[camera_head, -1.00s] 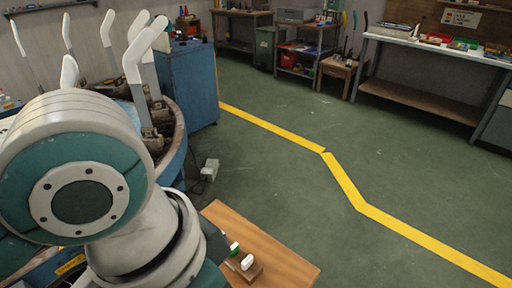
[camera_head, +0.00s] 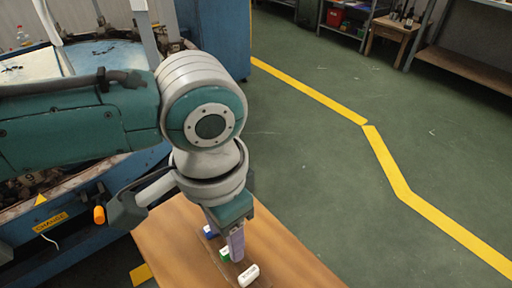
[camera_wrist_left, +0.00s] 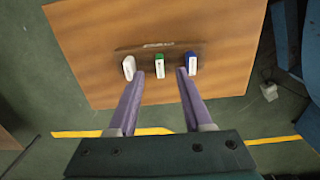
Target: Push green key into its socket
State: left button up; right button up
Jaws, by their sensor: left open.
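The green key (camera_wrist_left: 159,65), a white stick with a green end, is in the middle of a row of keys in the left wrist view. It also shows in the head view (camera_head: 225,255). A dark strip with a small label (camera_wrist_left: 150,47) lies behind the keys; I cannot tell how deep the green key sits in a socket. My left gripper (camera_wrist_left: 160,74) is open, its purple fingers apart on both sides of the green key and pointing toward the row. In the head view, the finger (camera_head: 237,246) hides part of the row. My right gripper is not in view.
A white key (camera_wrist_left: 129,67) and a blue-ended key (camera_wrist_left: 191,63) flank the green one, close to the fingertips. The wooden tabletop (camera_head: 175,240) is otherwise clear. A blue machine (camera_head: 75,185) with an orange knob (camera_head: 99,214) stands at the left.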

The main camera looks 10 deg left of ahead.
aim_at(225, 255)
pick_arm(q)
notch_tip(225, 255, down, 4)
jog(key=shift+r+b, duration=0.25)
jog(key=shift+b, duration=0.2)
jog(key=shift+c, duration=0.2)
grip_shut()
